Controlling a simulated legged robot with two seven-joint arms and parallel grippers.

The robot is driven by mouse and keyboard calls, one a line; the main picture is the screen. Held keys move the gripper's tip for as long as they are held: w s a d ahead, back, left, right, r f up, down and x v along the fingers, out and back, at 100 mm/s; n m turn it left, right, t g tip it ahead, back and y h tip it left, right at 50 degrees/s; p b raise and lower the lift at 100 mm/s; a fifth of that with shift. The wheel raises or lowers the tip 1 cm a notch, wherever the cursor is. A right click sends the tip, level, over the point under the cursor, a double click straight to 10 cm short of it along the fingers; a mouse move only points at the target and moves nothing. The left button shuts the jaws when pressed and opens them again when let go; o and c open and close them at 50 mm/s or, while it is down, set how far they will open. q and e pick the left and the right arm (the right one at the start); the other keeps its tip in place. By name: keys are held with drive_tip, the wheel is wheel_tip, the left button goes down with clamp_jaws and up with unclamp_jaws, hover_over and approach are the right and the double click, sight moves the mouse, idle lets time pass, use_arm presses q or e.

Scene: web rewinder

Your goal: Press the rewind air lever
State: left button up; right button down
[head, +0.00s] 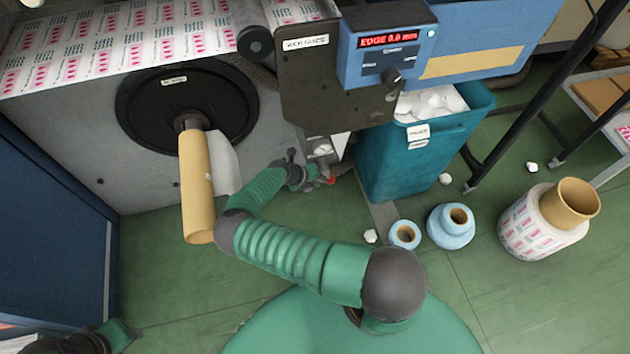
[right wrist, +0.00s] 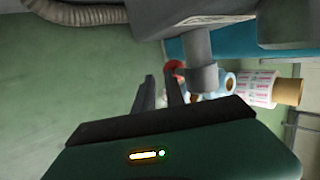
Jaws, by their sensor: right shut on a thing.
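The rewind air lever shows as a small red knob (head: 330,181) low on the machine, beside a small gauge block (head: 322,149). In the right wrist view the red knob (right wrist: 174,67) is at the fingertips, partly hidden by the right-hand finger. My right gripper (head: 313,173) is at the lever. In the right wrist view its two dark fingers (right wrist: 159,84) are shut on the lever, though the exact contact is hard to see. Part of my left arm shows at the bottom left of the head view; its gripper is out of view.
A cardboard core (head: 197,190) sticks out from the black disc left of my right arm. The control box (head: 385,45) hangs above the lever. A teal bin (head: 430,150) stands right of it. Blue rolls (head: 450,226) and a printed roll (head: 535,222) stand on the green floor.

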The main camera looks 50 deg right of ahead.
use_arm(q)
drive_tip(key=shift+s+a, duration=0.1)
drive_tip(key=shift+s, duration=0.05)
use_arm(e)
drive_tip(key=shift+s+d+f, duration=0.4)
drive_tip(key=shift+s+d, duration=0.05)
drive_tip(key=shift+s, duration=0.05)
drive_tip(key=shift+s+d, duration=0.15)
